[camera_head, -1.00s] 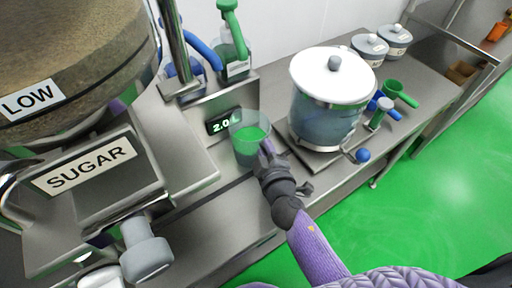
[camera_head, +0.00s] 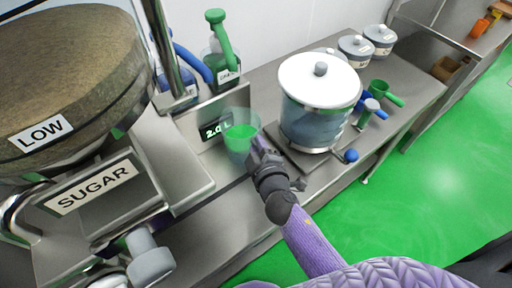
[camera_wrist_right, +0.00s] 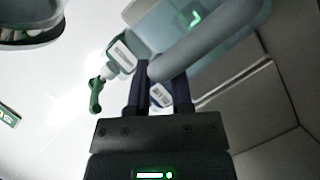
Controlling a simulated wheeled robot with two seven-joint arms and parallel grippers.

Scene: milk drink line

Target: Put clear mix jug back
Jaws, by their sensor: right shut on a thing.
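The clear mix jug (camera_head: 240,130) is a see-through cup that looks green low down. It is by the bench's back left, in front of a small black display (camera_head: 213,130) and partly over it. My right gripper (camera_head: 259,156) is shut on the jug's handle at its right side. In the right wrist view the thick translucent handle (camera_wrist_right: 205,43) crosses at the dark fingers (camera_wrist_right: 158,95). The jug looks about upright. I cannot tell whether its base touches the bench. My left gripper is not in view.
A large lidded pot (camera_head: 318,100) stands just right of the jug. Green (camera_head: 224,65) and blue-topped (camera_head: 181,88) bottles stand behind. Green scoop (camera_head: 385,92) and lidded tubs (camera_head: 356,48) are farther right. The sugar dispenser (camera_head: 90,185) fills the left.

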